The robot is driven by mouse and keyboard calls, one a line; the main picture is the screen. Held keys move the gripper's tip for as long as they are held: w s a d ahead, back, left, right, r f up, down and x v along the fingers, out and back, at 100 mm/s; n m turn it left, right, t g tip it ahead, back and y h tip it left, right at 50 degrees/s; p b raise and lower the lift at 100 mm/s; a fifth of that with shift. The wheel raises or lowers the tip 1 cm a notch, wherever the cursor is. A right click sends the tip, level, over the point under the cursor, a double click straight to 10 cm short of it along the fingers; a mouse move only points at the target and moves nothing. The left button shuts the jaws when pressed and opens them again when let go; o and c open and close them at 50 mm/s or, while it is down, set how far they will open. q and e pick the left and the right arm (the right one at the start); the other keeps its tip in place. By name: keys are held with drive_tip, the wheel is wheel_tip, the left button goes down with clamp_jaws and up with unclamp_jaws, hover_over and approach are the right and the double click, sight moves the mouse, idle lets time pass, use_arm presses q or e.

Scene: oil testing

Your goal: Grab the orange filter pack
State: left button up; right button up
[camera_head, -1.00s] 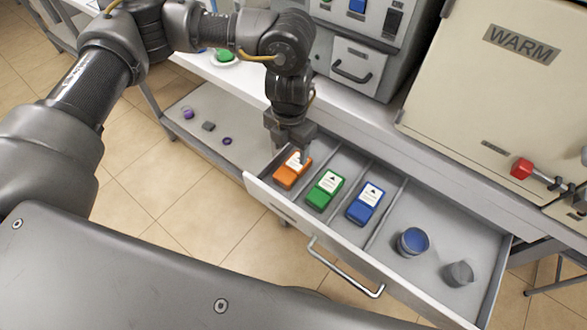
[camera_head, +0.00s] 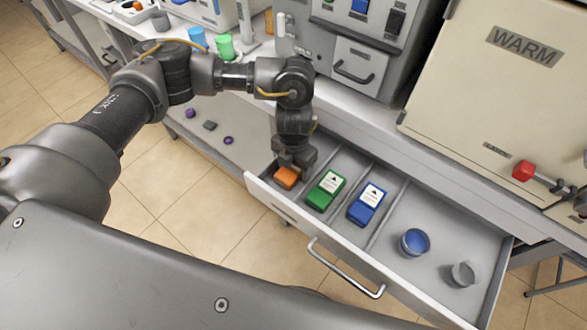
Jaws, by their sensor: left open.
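The orange filter pack (camera_head: 286,178) lies in the leftmost compartment of the open drawer (camera_head: 440,240). My left gripper (camera_head: 294,163) points down right over the pack and hides its upper part and label. The gripper is open; its fingertips are at or just above the pack, and I cannot tell whether they touch it. The green pack (camera_head: 325,190) and the blue pack (camera_head: 367,202) lie in the compartments to the right. My right gripper is not in view.
A blue round container (camera_head: 413,242) and a grey cup (camera_head: 462,274) stand in the drawer's right part. Thin dividers separate the compartments. The counter edge and a grey machine (camera_head: 360,70) stand close behind the arm. The drawer handle (camera_head: 345,270) juts out in front.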

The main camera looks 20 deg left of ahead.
sight(296, 168)
use_arm(q)
drive_tip(key=c, duration=0.8)
drive_tip(key=shift+c, duration=0.2)
drive_tip(key=shift+r, duration=0.1)
drive_tip(key=shift+w+r, duration=0.1)
drive_tip(key=shift+r, duration=0.4)
drive_tip(key=r, duration=0.3)
drive_tip(key=shift+s+d, duration=0.2)
drive_tip(key=shift+d, duration=0.1)
drive_tip(key=s+d+r+b, duration=0.1)
drive_tip(key=s+d+r, duration=0.8)
drive_tip(key=d, duration=0.1)
drive_tip(key=shift+b, duration=0.3)
